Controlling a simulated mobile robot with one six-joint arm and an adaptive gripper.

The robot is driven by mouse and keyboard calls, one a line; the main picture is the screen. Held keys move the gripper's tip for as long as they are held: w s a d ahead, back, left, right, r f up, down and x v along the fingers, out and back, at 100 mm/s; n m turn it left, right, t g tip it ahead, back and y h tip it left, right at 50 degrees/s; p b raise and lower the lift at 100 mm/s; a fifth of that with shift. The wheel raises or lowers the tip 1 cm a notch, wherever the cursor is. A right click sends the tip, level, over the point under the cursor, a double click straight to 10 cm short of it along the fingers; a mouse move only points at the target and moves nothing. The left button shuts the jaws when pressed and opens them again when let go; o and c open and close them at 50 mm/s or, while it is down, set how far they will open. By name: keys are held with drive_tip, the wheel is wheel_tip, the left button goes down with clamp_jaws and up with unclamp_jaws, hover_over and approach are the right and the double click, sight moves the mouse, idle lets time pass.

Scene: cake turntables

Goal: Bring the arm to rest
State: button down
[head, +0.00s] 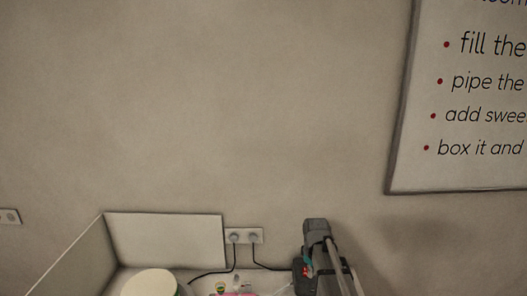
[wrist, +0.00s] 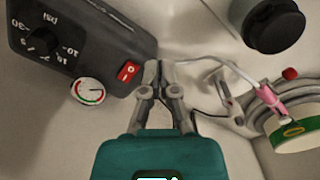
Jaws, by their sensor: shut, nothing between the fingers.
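My gripper (wrist: 160,66) shows in the wrist view with its teal body at the bottom and two grey fingers reaching up. The fingertips are together with nothing between them. They are close in the picture to the corner of a dark control box (wrist: 85,40); I cannot tell whether they touch it. In the head view my arm (head: 322,255) rises at the lower edge, right of the middle, and its fingers cannot be made out there.
The dark box has a dial, a red switch (wrist: 129,72) and a round gauge (wrist: 89,91). A dark round knob or cap (wrist: 274,26), a pink tool (wrist: 268,97), coiled hose and a green-banded round item (wrist: 292,130) lie right. A wall outlet (head: 244,236) and sign (head: 465,110) are behind.

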drive_tip(key=s+m, duration=0.8)
drive_tip(key=s, duration=0.9)
drive_tip(key=shift+s+d, duration=0.1)
